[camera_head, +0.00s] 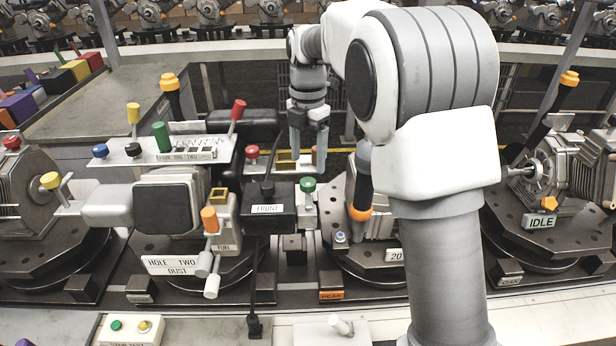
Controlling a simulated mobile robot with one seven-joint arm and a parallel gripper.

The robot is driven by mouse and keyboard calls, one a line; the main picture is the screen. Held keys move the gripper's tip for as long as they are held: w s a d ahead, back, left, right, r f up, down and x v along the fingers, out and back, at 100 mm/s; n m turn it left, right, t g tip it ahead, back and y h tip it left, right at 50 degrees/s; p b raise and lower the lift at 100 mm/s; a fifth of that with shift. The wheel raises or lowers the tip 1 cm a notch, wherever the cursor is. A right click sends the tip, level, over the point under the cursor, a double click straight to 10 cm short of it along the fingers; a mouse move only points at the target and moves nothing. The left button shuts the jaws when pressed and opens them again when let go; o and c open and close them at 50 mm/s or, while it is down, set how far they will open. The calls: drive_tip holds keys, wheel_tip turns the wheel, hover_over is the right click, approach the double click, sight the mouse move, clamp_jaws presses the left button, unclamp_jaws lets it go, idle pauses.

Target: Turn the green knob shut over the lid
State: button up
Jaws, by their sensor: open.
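A green round knob (308,185) sits on a short pale stem at the right side of a black box labelled FRONT (266,209). A taller green cylindrical handle (161,136) stands on the white panel to the left. I cannot tell for sure which part is the lid. My gripper (308,162) points down with its fingers apart and nothing seen between them. In the picture it is just above the green knob; its exact depth is unclear. My arm covers part of the fixture on the right.
A red knob (252,152) and brass square sockets (287,162) are close to my gripper. A black cable (255,280) hangs in front. An orange-banded black handle (361,190) stands to the right.

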sight(308, 181)
wheel_tip(308, 181, down, 6)
idle(0.4)
clamp_jaws()
